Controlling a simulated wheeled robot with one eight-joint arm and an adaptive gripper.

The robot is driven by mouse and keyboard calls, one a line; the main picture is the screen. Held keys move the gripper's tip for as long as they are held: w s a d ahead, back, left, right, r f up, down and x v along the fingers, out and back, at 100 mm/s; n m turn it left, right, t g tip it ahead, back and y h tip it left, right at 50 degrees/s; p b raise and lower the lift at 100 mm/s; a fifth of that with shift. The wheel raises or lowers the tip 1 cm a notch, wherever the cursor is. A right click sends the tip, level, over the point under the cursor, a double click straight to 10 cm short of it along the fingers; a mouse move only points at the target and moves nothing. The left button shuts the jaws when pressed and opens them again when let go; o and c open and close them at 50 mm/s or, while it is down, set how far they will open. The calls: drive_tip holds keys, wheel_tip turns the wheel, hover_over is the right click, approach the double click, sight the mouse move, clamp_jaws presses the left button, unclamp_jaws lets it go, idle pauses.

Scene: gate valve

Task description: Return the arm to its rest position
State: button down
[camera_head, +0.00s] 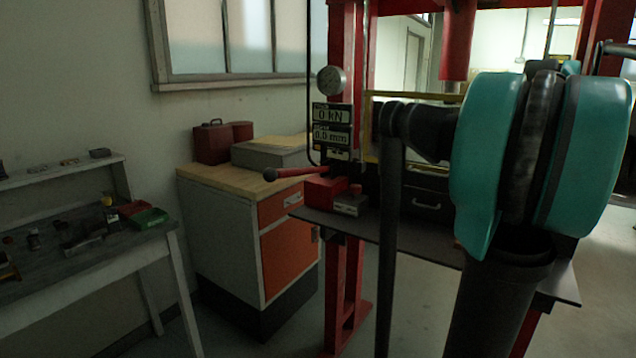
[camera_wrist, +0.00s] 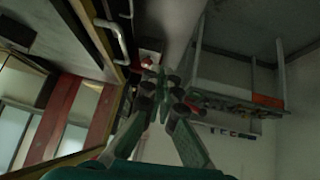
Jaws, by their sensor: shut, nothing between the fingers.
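My arm is folded up close in front of the head camera, its teal and dark links (camera_head: 487,150) filling the right side of the head view. My gripper (camera_wrist: 162,82) shows in the middle of the wrist view, with its green fingers and dark joints brought together and nothing held between them. The gripper is not visible in the head view. No gate valve can be made out in either view.
A red press frame (camera_head: 345,255) with a gauge (camera_head: 332,81) and a red-handled lever stands behind my arm. A wooden-topped cabinet (camera_head: 222,235) is left of it. A workbench (camera_head: 95,262) with small items stands at far left. Some floor is clear between them.

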drive_tip(key=s+a+f+m+g+h, duration=0.15)
drive_tip(key=a+f, duration=0.25)
drive_tip(key=f, duration=0.4)
drive_tip(key=a+f+m, duration=0.2)
drive_tip(key=a+f, duration=0.2)
drive_tip(key=f, duration=0.4)
drive_tip(key=s+a+f+m+h, duration=0.2)
drive_tip(key=s+f, duration=0.6)
drive_tip(key=f, duration=0.4)
drive_tip(key=s+a+f+m+h, duration=0.2)
drive_tip(key=s+a+f+m, duration=0.3)
drive_tip(key=f, duration=0.8)
drive_tip(key=s+a, duration=0.1)
drive_tip(key=s, duration=0.2)
drive_tip(key=shift+a+h, duration=0.2)
drive_tip(key=shift+h, duration=0.15)
drive_tip(key=c, duration=2.2)
unclamp_jaws()
